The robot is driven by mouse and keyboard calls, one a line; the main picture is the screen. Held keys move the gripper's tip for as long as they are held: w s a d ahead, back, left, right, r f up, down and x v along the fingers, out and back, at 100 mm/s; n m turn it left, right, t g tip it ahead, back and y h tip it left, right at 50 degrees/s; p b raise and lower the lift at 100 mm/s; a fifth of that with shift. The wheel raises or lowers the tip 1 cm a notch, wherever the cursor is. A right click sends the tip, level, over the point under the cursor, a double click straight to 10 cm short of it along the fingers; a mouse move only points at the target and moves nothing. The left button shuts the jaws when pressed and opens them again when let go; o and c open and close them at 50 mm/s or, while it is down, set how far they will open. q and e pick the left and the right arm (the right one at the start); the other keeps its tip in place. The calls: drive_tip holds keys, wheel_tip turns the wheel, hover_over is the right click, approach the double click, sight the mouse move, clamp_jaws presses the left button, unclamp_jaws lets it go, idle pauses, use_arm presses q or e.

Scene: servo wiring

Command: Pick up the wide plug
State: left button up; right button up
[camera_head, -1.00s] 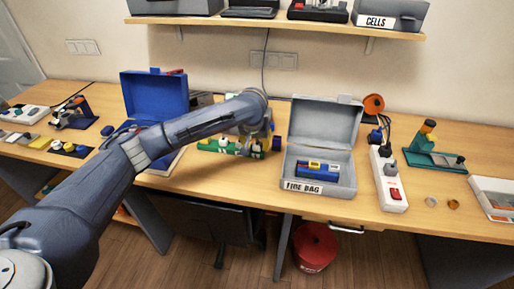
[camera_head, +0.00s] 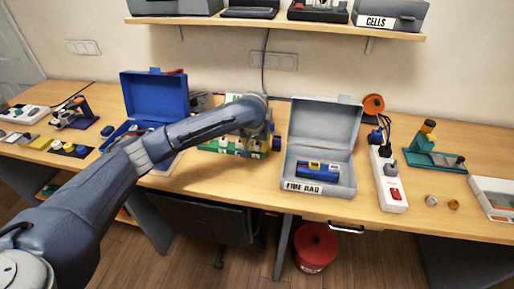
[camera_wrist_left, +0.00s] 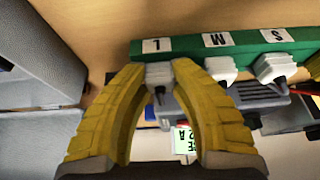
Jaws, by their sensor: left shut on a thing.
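A green rack (camera_wrist_left: 225,41) marked L, M and S shows in the left wrist view, with a pale plug under each letter. It also shows in the head view (camera_head: 207,149). The plug at L (camera_wrist_left: 160,76), which I take for the wide plug, sits between the yellow fingers of my left gripper (camera_wrist_left: 160,72). The gripper is shut on it, and the plug is still at the rack. In the head view my left gripper (camera_head: 250,148) is at the rack's right end and partly hides it. My right gripper is not in view.
An open grey case (camera_head: 318,187) labelled FIRE BAG stands just right of the gripper, with a blue battery pack (camera_head: 318,170) inside. An open blue case (camera_head: 155,95) stands to the left, partly behind my arm. A white power strip (camera_head: 390,190) lies farther right.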

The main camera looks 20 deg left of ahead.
sight(257, 144)
use_arm(q)
drive_tip(key=shift+r, duration=0.1)
wheel_tip(257, 144, up, 20)
idle(0.7)
idle(0.4)
